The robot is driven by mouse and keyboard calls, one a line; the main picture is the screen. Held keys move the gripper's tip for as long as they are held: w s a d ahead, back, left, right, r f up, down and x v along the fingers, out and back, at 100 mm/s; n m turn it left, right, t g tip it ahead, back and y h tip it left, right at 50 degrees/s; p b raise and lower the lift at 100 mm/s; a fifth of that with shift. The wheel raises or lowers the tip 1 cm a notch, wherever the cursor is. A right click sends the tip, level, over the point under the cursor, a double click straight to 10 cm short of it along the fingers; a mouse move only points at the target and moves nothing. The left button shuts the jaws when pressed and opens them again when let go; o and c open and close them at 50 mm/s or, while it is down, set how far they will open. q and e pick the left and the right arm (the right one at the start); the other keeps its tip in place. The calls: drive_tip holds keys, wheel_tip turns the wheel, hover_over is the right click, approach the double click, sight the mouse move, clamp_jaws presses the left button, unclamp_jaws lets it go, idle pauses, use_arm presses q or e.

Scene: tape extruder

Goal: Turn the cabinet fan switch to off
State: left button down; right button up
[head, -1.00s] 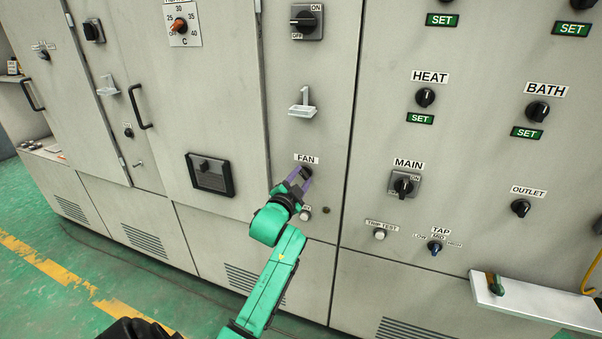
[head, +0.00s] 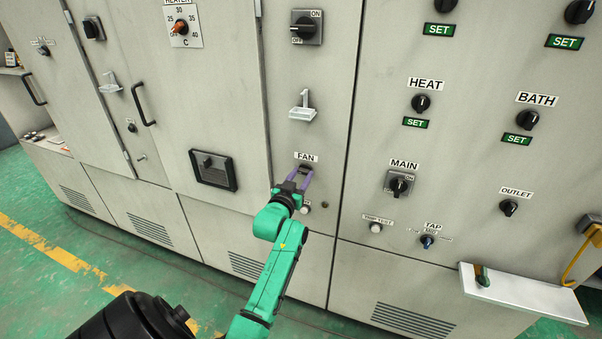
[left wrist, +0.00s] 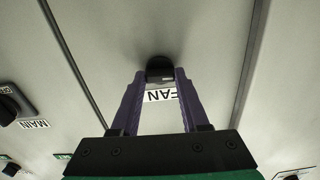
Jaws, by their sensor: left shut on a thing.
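The fan switch is a small black knob (left wrist: 160,68) on the grey cabinet front. In the left wrist view it sits between the tips of my left gripper (left wrist: 160,75), whose purple fingers are closed on its sides. The FAN label (left wrist: 160,95) shows between the fingers. In the head view my left gripper (head: 304,172) is at the cabinet just below the FAN label (head: 306,157), and the fingers mostly hide the knob. The knob's pointer direction cannot be read. My right gripper is not in view.
The MAIN switch (head: 399,186) is to the right. A round button (head: 305,208) is just below the gripper. A white holder (head: 302,106) sticks out above. A white shelf (head: 520,292) juts out at lower right. The green floor (head: 60,290) is clear at left.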

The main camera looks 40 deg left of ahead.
use_arm(q)
drive_tip(key=shift+f, duration=0.1)
idle(0.3)
drive_tip(key=shift+c, duration=2)
unclamp_jaws()
drive_tip(key=b+v, duration=0.1)
drive_tip(key=v, duration=1.3)
drive_tip(key=shift+s, duration=0.3)
drive_tip(key=shift+d, duration=0.15)
